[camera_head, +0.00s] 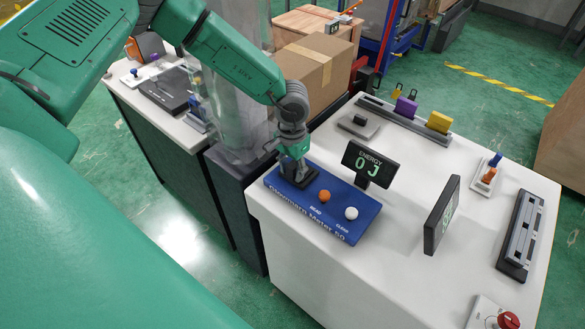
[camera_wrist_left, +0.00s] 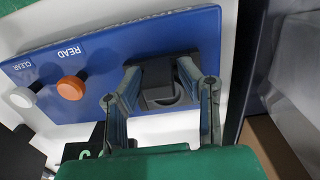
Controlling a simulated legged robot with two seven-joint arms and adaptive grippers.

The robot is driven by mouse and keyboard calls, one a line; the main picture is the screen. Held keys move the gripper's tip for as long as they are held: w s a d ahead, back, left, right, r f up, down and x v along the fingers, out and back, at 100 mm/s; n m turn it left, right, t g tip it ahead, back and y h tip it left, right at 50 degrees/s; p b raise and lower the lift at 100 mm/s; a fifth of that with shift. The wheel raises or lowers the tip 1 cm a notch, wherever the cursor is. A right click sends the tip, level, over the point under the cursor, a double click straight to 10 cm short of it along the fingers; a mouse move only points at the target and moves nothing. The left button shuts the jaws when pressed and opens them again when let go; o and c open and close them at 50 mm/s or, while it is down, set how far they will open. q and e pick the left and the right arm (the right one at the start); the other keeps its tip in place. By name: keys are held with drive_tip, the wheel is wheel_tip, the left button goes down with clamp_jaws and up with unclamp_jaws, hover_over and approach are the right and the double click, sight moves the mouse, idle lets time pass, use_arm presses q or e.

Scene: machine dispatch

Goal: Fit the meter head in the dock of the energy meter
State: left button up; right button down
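The energy meter (camera_head: 335,215) is a blue board on the white table's near left corner, with an orange READ button (camera_head: 324,196) and a white CLEAR button (camera_head: 351,213). Its black display (camera_head: 368,163) reads "ENERGY 0 J". My left gripper (camera_head: 297,172) is low over the board's left end. In the left wrist view its fingers (camera_wrist_left: 161,75) close on both sides of a dark block, apparently the meter head (camera_wrist_left: 160,92), with a rounded grey part. The dock is hidden beneath the block and fingers, so I cannot tell if the head is fully seated. My right gripper is out of view.
A second black display (camera_head: 441,214) stands right of the meter. A rail with purple (camera_head: 405,107) and yellow (camera_head: 439,122) blocks lies at the back. A red button (camera_head: 508,320) is at front right. A clear wrapped column and cardboard box (camera_head: 318,68) stand close behind the arm.

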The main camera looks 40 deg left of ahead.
use_arm(q)
drive_tip(key=shift+o, duration=0.4)
drive_tip(key=shift+r, duration=0.1)
drive_tip(key=shift+r, duration=0.2)
drive_tip(key=r, duration=1.1)
drive_tip(key=shift+w+a+r, duration=0.2)
drive_tip(key=shift+f, duration=0.15)
